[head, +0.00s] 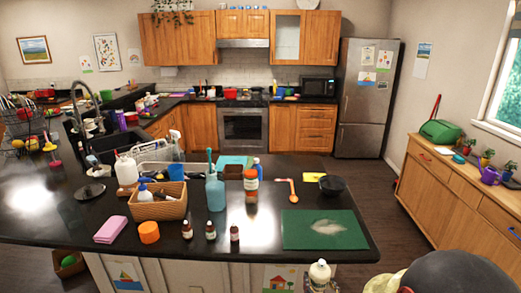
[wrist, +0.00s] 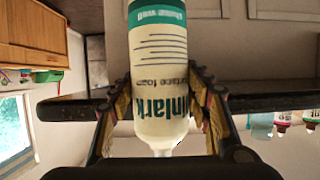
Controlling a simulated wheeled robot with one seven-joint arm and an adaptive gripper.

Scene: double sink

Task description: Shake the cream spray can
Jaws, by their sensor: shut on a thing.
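The cream spray can (wrist: 158,60) is white with a teal band and dark lettering. In the wrist view, which is turned upside down, it stands between the two fingers with its nozzle end at the bottom of the picture. My gripper (wrist: 160,92) is shut on it, one finger on each side. In the head view the can's white top (head: 320,271) shows at the bottom edge, in front of the counter's near side, and it looks about upright. Its lower part and most of my gripper are cut off there.
The dark counter (head: 380,255) carries a green board (head: 325,230), small brown bottles (head: 210,230), a wicker basket (head: 158,208), a teal bottle (head: 215,193) and a black bowl (head: 332,185). A wooden sideboard (head: 440,180) stands at right. Dark floor lies between.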

